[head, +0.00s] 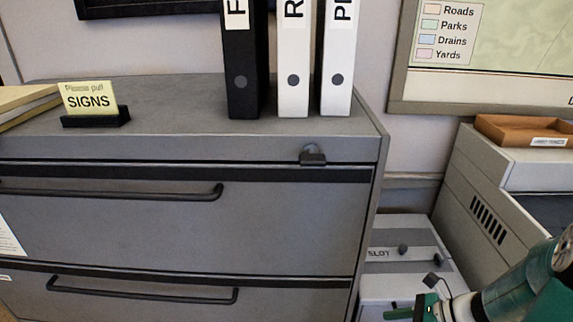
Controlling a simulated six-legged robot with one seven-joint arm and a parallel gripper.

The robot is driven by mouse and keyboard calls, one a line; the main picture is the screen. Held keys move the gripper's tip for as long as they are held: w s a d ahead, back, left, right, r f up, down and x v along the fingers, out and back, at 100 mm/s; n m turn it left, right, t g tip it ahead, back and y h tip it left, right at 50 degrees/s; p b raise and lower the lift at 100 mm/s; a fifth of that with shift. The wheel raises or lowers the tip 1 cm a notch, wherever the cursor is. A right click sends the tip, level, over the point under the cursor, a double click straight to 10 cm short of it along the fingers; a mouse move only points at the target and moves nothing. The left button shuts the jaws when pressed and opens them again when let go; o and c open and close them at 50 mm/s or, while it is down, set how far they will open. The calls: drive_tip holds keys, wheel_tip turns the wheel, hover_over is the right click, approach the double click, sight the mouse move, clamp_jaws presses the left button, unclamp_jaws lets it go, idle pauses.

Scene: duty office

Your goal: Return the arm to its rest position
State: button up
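My arm shows only at the lower right of the head view, teal and black with a pale section, reaching in from the right edge. My gripper (412,308) is at the arm's left end, low in the picture and partly cut off by the bottom edge. It is in front of a low light-grey unit, to the right of the grey drawer cabinet. One green finger-like part points left. I cannot tell whether the gripper is open or shut. No object is clearly seen in it.
The grey drawer cabinet (200,148) fills the left and middle, both visible drawers closed. One black binder (243,60) and two white binders (294,60) stand on it, beside a small sign (90,100). A low grey unit (385,238) and a wooden tray (520,131) are at right.

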drive_tip(key=s+a+r+n+h, duration=0.3)
drive_tip(key=a+r+n+h, duration=0.2)
drive_tip(key=r+n, duration=0.4)
drive_tip(key=s+a+r+n+h, duration=0.3)
drive_tip(key=a+r+n, duration=0.4)
drive_tip(key=n, duration=0.9)
wheel_tip(320, 180, up, 4)
drive_tip(key=shift+s+a+f+t+h, duration=0.15)
drive_tip(key=shift+s+f+t+h, duration=0.2)
drive_tip(key=shift+h, duration=0.55)
drive_tip(key=shift+w+r, duration=0.1)
drive_tip(key=shift+w, duration=0.05)
